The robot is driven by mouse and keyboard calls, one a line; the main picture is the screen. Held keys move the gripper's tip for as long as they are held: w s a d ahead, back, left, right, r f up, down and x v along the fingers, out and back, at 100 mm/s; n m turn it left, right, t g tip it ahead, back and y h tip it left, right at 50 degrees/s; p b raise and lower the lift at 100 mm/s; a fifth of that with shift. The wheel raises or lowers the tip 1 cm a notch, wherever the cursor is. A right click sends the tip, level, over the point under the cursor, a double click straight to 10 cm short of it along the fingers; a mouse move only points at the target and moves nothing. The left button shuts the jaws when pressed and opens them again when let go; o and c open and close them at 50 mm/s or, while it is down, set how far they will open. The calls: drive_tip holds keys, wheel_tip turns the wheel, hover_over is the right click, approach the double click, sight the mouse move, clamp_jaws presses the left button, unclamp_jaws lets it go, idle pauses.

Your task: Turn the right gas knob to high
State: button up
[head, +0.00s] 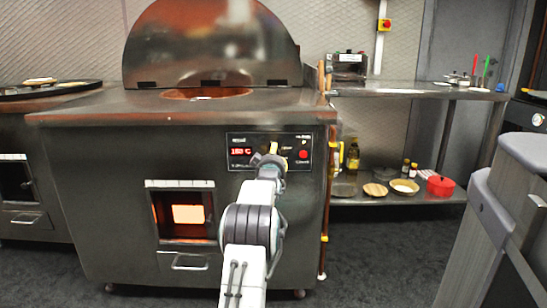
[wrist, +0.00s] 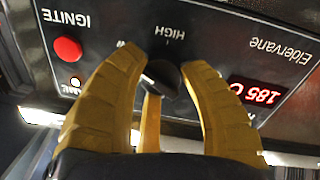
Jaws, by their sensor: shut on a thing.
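The black gas knob (wrist: 165,76) sits on the dark control panel, which appears upside down in the wrist view. A small pale mark shows at the knob's left side there, not at the HIGH label (wrist: 166,33). My gripper (wrist: 160,70) has its yellow fingers closed around the knob, one on each side. Part of the LOW label is hidden behind the left finger. In the head view my gripper (head: 270,158) is against the control panel (head: 240,137) of the steel tandoor (head: 110,160) and hides the knob.
A red IGNITE button (wrist: 68,50) and a lit lamp (wrist: 75,82) are close to the left finger. A red display (wrist: 258,92) is to the right. A glowing oven window (head: 188,214) lies below the panel. A shelf (head: 350,198) with pots and bottles stands right.

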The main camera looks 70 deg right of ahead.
drive_tip(key=shift+r, duration=0.1)
drive_tip(key=c, duration=0.4)
drive_tip(key=shift+o, duration=0.2)
drive_tip(key=shift+m, duration=0.3)
drive_tip(key=m, duration=0.3)
drive_tip(key=shift+r, duration=0.15)
drive_tip(key=shift+w+r+m+p, duration=0.1)
drive_tip(key=shift+m+p, duration=0.25)
drive_tip(key=shift+m, duration=1.35)
drive_tip(key=o, duration=1.2)
drive_tip(key=shift+f+y, duration=0.2)
drive_tip(key=shift+y, duration=0.1)
drive_tip(key=shift+a+m, duration=0.1)
drive_tip(key=shift+m, duration=0.2)
drive_tip(key=v, duration=1.1)
drive_tip(key=shift+a, duration=0.45)
